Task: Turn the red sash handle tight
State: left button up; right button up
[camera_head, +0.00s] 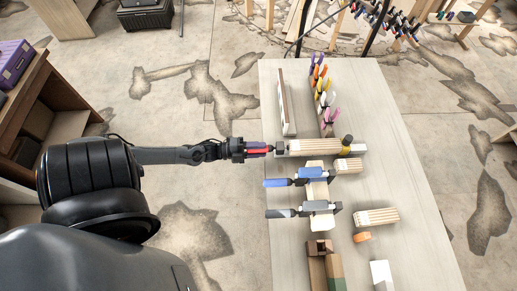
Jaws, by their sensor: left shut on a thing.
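The red sash handle (257,152) is at the left edge of the workbench, in line with a clamp that holds a laminated wood piece (314,146). Part of the handle is hidden by the fingers. Below it lie a clamp with a blue handle (276,183) and one with a grey handle (279,213). My right gripper is not in view.
The pale workbench (410,180) carries several colourful clamps (324,85) at the back, a second laminated block (376,217) and an orange piece (362,237). A wooden shelf (40,110) with a purple box (14,62) stands at left. The bench's right side is mostly clear.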

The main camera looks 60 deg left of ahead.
pick_arm(q)
jog(key=m, duration=0.3)
jog(key=shift+m, duration=0.4)
jog(key=m, duration=0.3)
jog(key=shift+f+m, duration=0.15)
jog(key=shift+m, duration=0.15)
jog(key=m, duration=0.4)
jog(key=shift+a, duration=0.1)
jog(key=shift+f+m, duration=0.1)
jog(key=shift+m, duration=1.5)
jog(key=o, duration=1)
